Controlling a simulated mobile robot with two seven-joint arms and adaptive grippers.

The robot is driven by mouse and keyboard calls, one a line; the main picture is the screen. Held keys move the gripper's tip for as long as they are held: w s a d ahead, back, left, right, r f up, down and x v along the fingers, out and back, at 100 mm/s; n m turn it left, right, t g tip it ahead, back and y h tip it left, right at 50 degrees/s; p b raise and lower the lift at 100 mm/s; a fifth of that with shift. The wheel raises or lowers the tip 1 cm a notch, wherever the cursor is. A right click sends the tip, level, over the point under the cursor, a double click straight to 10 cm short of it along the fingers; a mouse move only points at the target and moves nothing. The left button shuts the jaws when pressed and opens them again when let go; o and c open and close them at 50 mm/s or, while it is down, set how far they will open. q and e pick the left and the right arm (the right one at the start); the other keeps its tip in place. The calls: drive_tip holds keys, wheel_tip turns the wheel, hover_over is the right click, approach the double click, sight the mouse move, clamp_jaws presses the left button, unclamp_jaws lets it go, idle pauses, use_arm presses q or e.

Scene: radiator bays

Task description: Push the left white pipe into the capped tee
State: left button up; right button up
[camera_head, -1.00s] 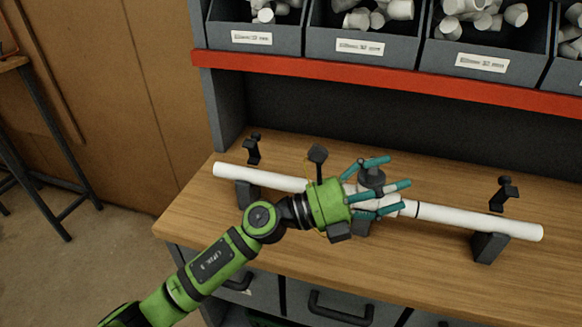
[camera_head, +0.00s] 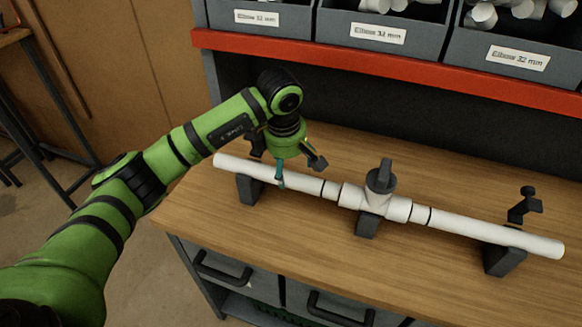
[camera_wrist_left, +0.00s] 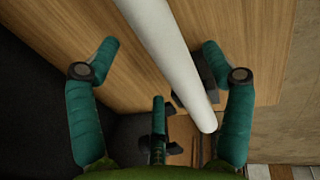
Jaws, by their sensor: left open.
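The left white pipe (camera_head: 236,165) lies level on a dark support, with a dark band near its right end. The white tee (camera_head: 397,208) with its dark grey cap (camera_head: 380,180) stands to the right, in line with it. The band is a short way left of the tee's mouth; how deep the pipe sits inside cannot be told. My left gripper (camera_head: 283,180) points down over the pipe's middle, open. In the left wrist view the pipe (camera_wrist_left: 172,50) runs between its spread teal fingers (camera_wrist_left: 160,60), not gripped. My right gripper is not in view.
A right white pipe (camera_head: 490,232) extends from the tee to another support (camera_head: 505,260). Dark clamps stand behind the pipes, one (camera_head: 525,205) at the right. A red shelf edge (camera_head: 400,66) with bins (camera_head: 385,35) overhangs the back. The wooden bench front (camera_head: 290,225) is clear.

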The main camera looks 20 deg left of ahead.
sight(308, 177)
use_arm(q)
drive_tip(key=shift+w+f+p, duration=0.25)
drive_tip(key=shift+f+p, duration=0.1)
drive_tip(key=shift+f, duration=0.8)
drive_tip(key=shift+w+f, duration=0.15)
drive_tip(key=shift+f, duration=0.45)
drive_tip(key=shift+c, duration=0.4)
clamp_jaws()
drive_tip(key=d+b, duration=0.1)
drive_tip(key=d, duration=0.2)
drive_tip(key=shift+d+f+b, duration=0.15)
drive_tip(key=shift+d+b, duration=0.05)
drive_tip(key=shift+b, duration=0.1)
drive_tip(key=shift+s+d, duration=0.2)
drive_tip(key=shift+d, duration=0.2)
drive_tip(key=shift+o, duration=0.4)
unclamp_jaws()
drive_tip(key=shift+w+d, duration=0.1)
